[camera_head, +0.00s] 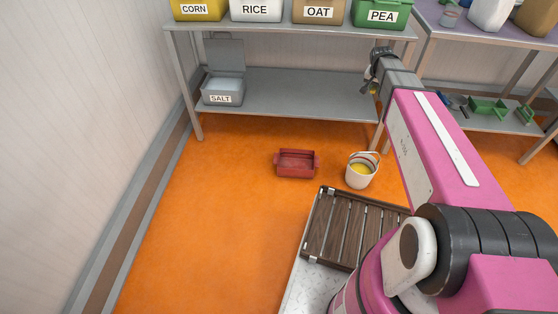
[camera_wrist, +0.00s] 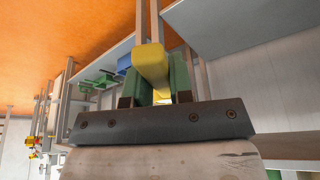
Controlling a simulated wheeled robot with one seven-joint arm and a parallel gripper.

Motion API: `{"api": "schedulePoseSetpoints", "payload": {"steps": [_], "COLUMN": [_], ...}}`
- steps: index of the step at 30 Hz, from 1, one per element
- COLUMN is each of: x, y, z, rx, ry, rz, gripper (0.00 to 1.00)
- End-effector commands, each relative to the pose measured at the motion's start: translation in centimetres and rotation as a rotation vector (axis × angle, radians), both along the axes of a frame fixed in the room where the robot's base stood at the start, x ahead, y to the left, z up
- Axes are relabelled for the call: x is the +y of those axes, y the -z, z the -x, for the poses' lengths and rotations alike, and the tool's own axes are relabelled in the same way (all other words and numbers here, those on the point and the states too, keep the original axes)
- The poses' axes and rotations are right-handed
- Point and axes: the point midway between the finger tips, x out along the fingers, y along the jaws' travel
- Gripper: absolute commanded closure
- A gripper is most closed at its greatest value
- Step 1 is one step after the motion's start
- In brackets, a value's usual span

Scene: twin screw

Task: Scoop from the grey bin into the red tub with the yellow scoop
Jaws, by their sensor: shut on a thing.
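The grey bin (camera_head: 223,93), labelled SALT, stands on the lower shelf at the left with its lid raised; pale contents show inside. The red tub (camera_head: 297,163) lies on the orange floor in front of the shelf and looks empty. My gripper (camera_wrist: 160,78) is shut on the yellow scoop (camera_wrist: 151,62), whose handle lies between the green fingers in the wrist view. In the head view my gripper (camera_head: 374,78) is small and partly hidden, by the shelf's right end, well right of the bin and tub.
A white bucket (camera_head: 359,175) with yellow contents stands right of the tub. A brown slatted rack (camera_head: 345,225) is in front. CORN (camera_head: 198,9), RICE (camera_head: 256,10), OAT (camera_head: 318,11) and PEA (camera_head: 381,14) bins line the upper shelf. The lower shelf's middle is clear.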

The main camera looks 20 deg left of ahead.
Motion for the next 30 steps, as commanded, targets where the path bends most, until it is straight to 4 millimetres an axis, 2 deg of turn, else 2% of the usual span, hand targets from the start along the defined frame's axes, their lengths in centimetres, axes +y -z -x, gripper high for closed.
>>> {"api": "schedulePoseSetpoints", "payload": {"steps": [1, 6, 14, 23, 30], "x": [2.3, 8.3, 17.3, 27.1, 34.0], "y": [2.2, 8.3, 18.1, 29.8, 39.3], "z": [-1.2, -2.5, -2.8, -0.7, 2.6], "rx": [0.003, -0.003, -0.010, -0.018, -0.024], "ry": [0.020, 0.111, 0.238, 0.366, 0.455], "rz": [0.003, 0.005, 0.009, 0.012, 0.016], "gripper": [1.00, 1.00, 1.00, 1.00, 1.00]}}
